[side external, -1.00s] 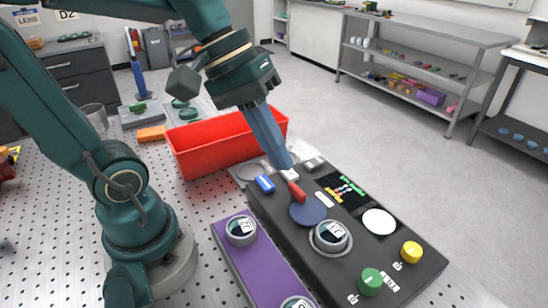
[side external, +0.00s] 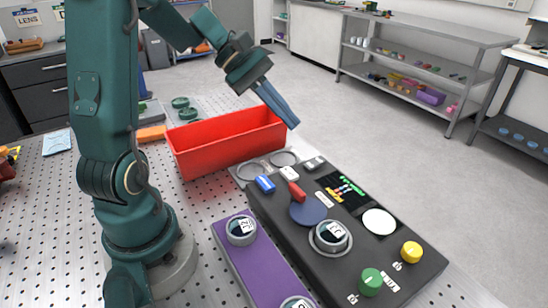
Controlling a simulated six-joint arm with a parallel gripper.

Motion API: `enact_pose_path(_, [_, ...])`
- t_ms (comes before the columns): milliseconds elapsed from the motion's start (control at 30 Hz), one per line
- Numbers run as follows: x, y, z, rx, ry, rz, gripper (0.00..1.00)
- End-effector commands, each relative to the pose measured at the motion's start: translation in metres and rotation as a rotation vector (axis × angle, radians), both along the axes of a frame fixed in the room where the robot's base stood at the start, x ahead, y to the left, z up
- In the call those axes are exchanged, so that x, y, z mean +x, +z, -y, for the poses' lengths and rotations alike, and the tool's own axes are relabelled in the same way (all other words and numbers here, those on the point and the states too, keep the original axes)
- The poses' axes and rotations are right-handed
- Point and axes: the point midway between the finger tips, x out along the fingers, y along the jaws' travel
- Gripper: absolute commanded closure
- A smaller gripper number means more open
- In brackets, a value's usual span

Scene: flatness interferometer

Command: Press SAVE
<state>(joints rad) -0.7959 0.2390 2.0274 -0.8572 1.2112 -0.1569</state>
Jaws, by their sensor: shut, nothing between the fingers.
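The dark instrument console (side external: 335,250) lies on the perforated bench. Near its far end are a blue button (side external: 265,184), a white button (side external: 289,173) and a grey-and-white piece (side external: 315,163). Their lettering is too small to read, so I cannot tell which one is SAVE. A small screen (side external: 343,189) beside them shows green text and coloured marks. My gripper (side external: 294,124) is shut and empty. It is raised above and beyond the far end of the console, apart from the buttons.
A red lever (side external: 297,192), blue disc (side external: 308,213), white disc (side external: 379,221), green knob (side external: 370,282) and yellow knob (side external: 411,252) are on the console. A lensed part (side external: 330,234) sits in its ring. A purple rack (side external: 250,265) and red bin (side external: 225,145) stand close by.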

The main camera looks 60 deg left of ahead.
Motion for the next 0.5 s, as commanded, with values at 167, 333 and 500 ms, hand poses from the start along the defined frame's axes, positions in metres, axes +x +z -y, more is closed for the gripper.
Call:
enact_pose_path(167, [0.0, -0.001, 0.001, 0.0, -0.002, 0.0, 1.0])
enact_pose_path(333, [0.0, -0.012, 0.001, -0.002, -0.002, -0.002, 1.0])
enact_pose_path(500, [0.0, -0.035, 0.001, -0.005, -0.002, -0.004, 1.0])
